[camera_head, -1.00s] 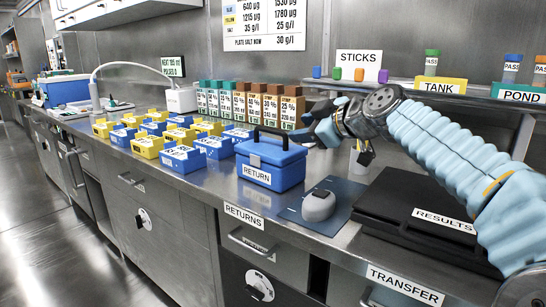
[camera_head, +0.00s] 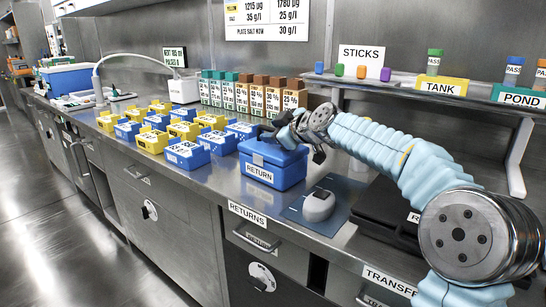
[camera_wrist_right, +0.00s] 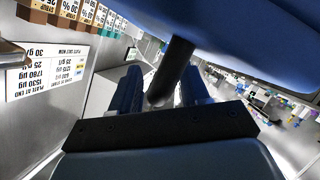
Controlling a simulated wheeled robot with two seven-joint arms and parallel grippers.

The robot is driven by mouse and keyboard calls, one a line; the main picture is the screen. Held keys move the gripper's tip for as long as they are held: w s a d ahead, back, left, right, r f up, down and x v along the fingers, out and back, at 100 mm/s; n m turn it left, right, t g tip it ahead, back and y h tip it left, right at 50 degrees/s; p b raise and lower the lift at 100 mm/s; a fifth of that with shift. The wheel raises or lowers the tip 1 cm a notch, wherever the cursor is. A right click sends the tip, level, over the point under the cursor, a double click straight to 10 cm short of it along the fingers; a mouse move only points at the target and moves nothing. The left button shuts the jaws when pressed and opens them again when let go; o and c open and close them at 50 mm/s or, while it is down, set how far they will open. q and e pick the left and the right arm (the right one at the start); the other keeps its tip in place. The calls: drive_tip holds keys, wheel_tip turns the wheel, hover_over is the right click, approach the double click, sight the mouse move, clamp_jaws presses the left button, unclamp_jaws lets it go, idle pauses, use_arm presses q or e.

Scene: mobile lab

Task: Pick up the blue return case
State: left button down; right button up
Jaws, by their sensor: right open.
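The blue return case (camera_head: 262,172), labelled RETURN, stands upright on the steel bench beside a blue-grey mat. My right gripper (camera_head: 279,130) is at the top of the case, where its dark handle is largely hidden behind the gripper. In the right wrist view the two blue fingers (camera_wrist_right: 161,88) are apart, with the dark handle bar (camera_wrist_right: 178,62) showing between them. The blue body of the case (camera_wrist_right: 225,25) fills the upper part of that view. I cannot tell whether a finger touches the handle. My left gripper is in neither view.
A grey mouse-shaped device (camera_head: 319,205) lies on the mat (camera_head: 330,222) right of the case. Several blue and yellow bins (camera_head: 187,153) stand close on its left. Boxes (camera_head: 243,95) line up behind. A black case (camera_head: 385,212) lies under my right arm.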

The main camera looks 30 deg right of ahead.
clamp_jaws()
idle(1.4)
